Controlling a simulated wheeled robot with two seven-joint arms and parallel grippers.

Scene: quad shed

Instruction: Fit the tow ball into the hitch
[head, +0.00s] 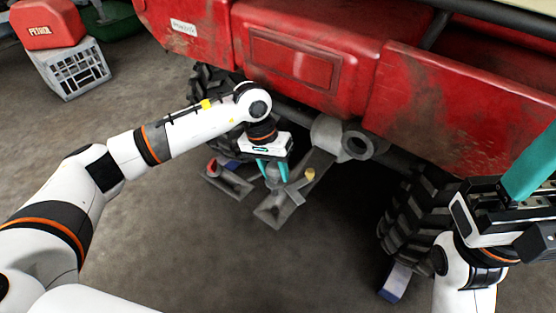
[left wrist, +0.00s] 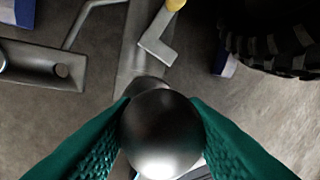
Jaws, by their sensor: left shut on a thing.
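My left gripper (head: 272,172) has its teal fingers closed on the tow ball. In the left wrist view the dark, shiny round tow ball (left wrist: 162,132) sits between both fingers. The grey metal hitch bar (head: 276,216) extends under the quad's rear, with a yellow-tipped lever (head: 310,174) on it; the bar also shows in the left wrist view (left wrist: 137,65). The ball appears over the bar, its lower end hidden, so I cannot tell whether it touches or is seated. My right gripper (head: 505,205) is at the right edge, partly cut off, away from the hitch.
The red quad body (head: 300,55) overhangs the work area. A black tyre (head: 420,215) stands right of the hitch, with a blue-and-white block (head: 394,284) by it. A grey bracket (head: 229,182) lies left. A red petrol can (head: 48,22) tops a grey crate (head: 75,68). Front floor is clear.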

